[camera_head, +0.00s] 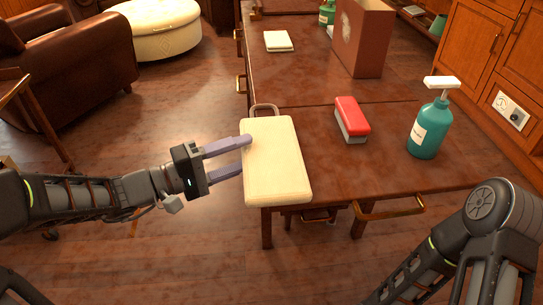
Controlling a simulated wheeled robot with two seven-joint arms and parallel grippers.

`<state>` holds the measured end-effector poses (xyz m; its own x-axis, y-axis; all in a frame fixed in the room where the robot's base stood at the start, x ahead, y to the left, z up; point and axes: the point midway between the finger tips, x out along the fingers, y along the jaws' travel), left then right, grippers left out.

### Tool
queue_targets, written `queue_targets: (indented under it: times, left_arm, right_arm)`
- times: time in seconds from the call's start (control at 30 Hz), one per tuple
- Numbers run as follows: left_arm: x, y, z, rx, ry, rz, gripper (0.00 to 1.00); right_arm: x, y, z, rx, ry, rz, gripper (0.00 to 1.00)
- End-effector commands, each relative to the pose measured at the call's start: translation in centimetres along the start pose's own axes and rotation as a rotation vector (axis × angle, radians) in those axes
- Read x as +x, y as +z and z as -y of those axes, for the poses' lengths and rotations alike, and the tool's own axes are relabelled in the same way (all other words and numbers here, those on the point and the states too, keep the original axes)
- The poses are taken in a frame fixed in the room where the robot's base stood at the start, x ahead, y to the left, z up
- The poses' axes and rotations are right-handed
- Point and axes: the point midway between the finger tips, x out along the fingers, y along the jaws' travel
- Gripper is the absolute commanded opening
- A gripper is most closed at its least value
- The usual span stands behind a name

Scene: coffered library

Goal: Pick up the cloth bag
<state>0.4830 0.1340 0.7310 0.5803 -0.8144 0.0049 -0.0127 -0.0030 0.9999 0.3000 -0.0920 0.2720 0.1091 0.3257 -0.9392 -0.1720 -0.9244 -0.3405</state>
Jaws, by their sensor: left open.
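The cloth bag (277,165) is cream-coloured, flat and rectangular, with a small brown-grey handle (265,108) at its far end. It lies at the near left corner of the wooden table, reaching the table's left and front edges. My left gripper (244,156) comes in from the left with its two purple-grey fingers apart. The far fingertip overlaps the bag's left edge, and the near fingertip meets that edge lower down. I cannot tell whether they touch it. My right arm (465,245) shows at the lower right, but its gripper is out of view.
On the table (320,180), a red-topped brush or eraser (351,119) and a teal pump bottle (429,128) stand right of the bag. Farther back are a brown box (361,38) and a cream book-like item (278,41). Handles protrude from the front. Open floor lies left.

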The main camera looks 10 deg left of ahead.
Motion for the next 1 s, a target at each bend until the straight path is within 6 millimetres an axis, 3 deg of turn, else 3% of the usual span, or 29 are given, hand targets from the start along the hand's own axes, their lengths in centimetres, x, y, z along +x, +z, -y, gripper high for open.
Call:
queue_targets:
  times: [0.17, 0.7, 1.0]
  left_arm:
    - [1.29, 0.0, -0.04, 0.001, 0.0, 0.0, 0.51]
    - [1.25, -0.01, -0.06, 0.001, 0.0, 0.0, 0.51]
    - [1.24, -0.01, -0.05, 0.001, 0.0, 0.0, 0.28]
  right_arm:
    - [0.28, -0.05, -0.07, 0.0, 0.0, -0.002, 0.36]
    - [0.24, -0.04, -0.05, 0.0, 0.0, -0.001, 0.36]
    - [0.24, -0.03, -0.05, 0.0, 0.0, -0.001, 0.36]
